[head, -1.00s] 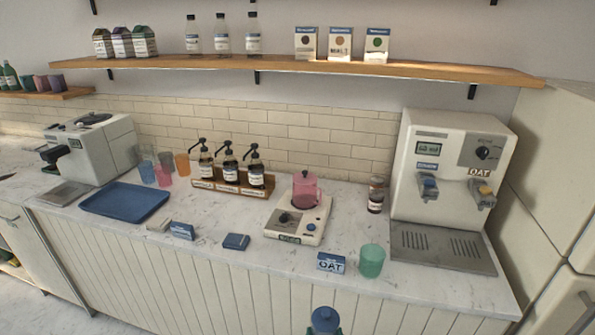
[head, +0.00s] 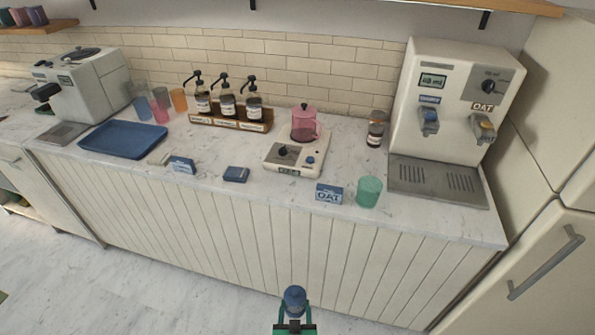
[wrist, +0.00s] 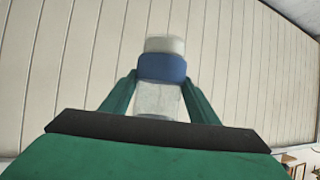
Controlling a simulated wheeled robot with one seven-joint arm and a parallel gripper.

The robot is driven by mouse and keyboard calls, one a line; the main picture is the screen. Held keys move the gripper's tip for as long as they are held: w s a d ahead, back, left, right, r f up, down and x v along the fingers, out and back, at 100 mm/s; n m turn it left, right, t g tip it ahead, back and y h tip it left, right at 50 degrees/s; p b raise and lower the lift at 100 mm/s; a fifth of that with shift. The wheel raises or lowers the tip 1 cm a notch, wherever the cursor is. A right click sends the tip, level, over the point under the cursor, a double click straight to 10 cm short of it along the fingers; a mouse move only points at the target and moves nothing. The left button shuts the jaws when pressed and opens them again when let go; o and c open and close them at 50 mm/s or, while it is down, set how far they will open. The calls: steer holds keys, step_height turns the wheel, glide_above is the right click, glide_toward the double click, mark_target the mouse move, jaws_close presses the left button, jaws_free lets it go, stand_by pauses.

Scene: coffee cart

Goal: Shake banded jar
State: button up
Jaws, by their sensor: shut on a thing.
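My gripper (head: 294,312) has green fingers and holds a jar (head: 294,296) in front of the counter, at the bottom of the head view. In the wrist view the jar (wrist: 160,98) sits between the two fingers (wrist: 158,95). It has a wide blue band (wrist: 162,67), a pale end beyond the band and a pale, see-through body. The counter's panelled front is behind the jar.
The counter (head: 240,200) holds a blue tray (head: 122,140), pump bottles (head: 228,105), a scale-like device with a pink pitcher (head: 304,124), a brown jar (head: 376,128), a green cup (head: 368,192) and an oat dispenser (head: 450,110). The floor in front is clear.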

mark_target(298, 296)
step_height(298, 296, up, 6)
steer(key=shift+d+r, duration=0.15)
steer(key=shift+r, duration=0.1)
step_height(298, 296, down, 6)
steer(key=shift+f, duration=0.25)
step_height(298, 296, up, 6)
steer(key=shift+w+d+r, duration=0.1)
steer(key=shift+r, duration=0.15)
step_height(298, 296, down, 6)
steer(key=shift+r, duration=0.1)
steer(key=shift+w+f, duration=0.15)
steer(key=shift+f, duration=0.2)
step_height(298, 296, up, 6)
steer(key=shift+d+r, duration=0.15)
steer(key=shift+r, duration=0.1)
steer(key=f, duration=0.6)
steer(key=shift+s+a+f, duration=0.2)
steer(key=shift+f, duration=0.1)
steer(key=shift+r, duration=0.15)
steer(key=shift+w+d, duration=0.1)
